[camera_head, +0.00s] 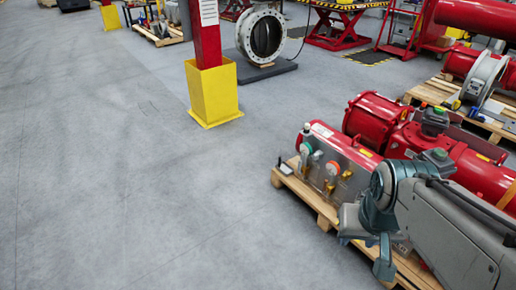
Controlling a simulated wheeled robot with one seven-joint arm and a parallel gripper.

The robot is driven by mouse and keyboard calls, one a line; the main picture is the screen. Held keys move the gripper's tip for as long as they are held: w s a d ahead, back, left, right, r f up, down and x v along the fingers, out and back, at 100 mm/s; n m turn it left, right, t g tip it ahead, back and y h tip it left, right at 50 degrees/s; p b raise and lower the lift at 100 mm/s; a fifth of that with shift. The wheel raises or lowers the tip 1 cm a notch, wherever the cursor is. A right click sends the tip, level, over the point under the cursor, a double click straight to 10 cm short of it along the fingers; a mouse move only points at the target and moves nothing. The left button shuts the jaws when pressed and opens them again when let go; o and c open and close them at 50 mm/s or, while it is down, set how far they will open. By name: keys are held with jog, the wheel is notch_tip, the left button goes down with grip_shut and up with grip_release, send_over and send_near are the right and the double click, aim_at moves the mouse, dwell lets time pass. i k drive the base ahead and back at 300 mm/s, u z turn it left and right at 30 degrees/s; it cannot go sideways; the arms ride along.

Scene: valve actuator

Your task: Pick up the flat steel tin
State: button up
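I cannot make out a flat steel tin for certain in the head camera view. My gripper (367,252) is at the lower right, pointing down, with its two fingers spread apart. Nothing shows held between the fingers. It is in front of the red valve actuator (376,118) and over the near edge of the wooden pallet (325,208). My arm and gripper hide part of the pallet and the lower part of the actuator.
A steel control panel (335,165) with gauges and fittings is on the actuator's near side. A yellow post base (212,92) stands upper middle. A large round valve (262,36) stands behind it. Another loaded pallet (432,92) is upper right. The grey floor at left is clear.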

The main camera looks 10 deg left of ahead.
aim_at(283, 168)
jog(key=u, duration=0.85)
jog(key=i, duration=2.65)
jog(key=z, duration=1.5)
jog(key=i, duration=0.75)
jog(key=z, duration=0.75)
